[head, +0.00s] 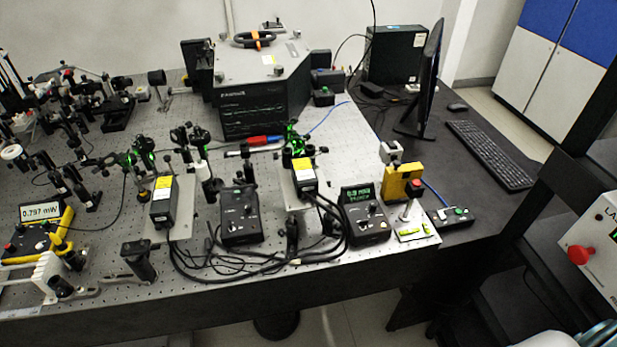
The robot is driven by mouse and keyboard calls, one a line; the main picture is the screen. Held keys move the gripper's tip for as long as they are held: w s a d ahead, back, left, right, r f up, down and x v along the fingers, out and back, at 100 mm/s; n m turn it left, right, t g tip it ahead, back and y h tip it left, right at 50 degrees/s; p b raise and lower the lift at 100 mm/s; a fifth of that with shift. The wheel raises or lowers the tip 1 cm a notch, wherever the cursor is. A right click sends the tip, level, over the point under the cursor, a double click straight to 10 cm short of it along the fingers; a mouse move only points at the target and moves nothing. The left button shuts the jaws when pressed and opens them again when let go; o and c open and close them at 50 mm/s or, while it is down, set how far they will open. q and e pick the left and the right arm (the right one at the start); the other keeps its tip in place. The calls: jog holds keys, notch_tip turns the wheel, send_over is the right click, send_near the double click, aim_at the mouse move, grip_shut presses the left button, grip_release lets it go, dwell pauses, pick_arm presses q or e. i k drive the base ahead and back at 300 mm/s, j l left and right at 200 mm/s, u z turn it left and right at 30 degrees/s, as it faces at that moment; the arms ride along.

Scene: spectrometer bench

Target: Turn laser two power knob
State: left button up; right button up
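Two black control boxes with small knobs stand near the front edge of the optical table. The left control box (241,228) has a dark top display area. The right control box (368,231) has a lit green display (358,194) above its knobs (373,209). Each stands beside a black laser module with a yellow label, the left module (164,213) and the right module (303,187). I cannot read which box is laser two.
Black cables (262,262) loop in front of the boxes. A power meter (42,212) reads about 0.797 mW at left. A monitor (431,82) and keyboard (492,153) are on the right desk.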

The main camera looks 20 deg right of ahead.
aim_at(373, 206)
jog(key=k+z, duration=0.6)
jog(key=z, duration=0.2)
jog(key=k+l+z, duration=0.2)
jog(key=z, duration=0.2)
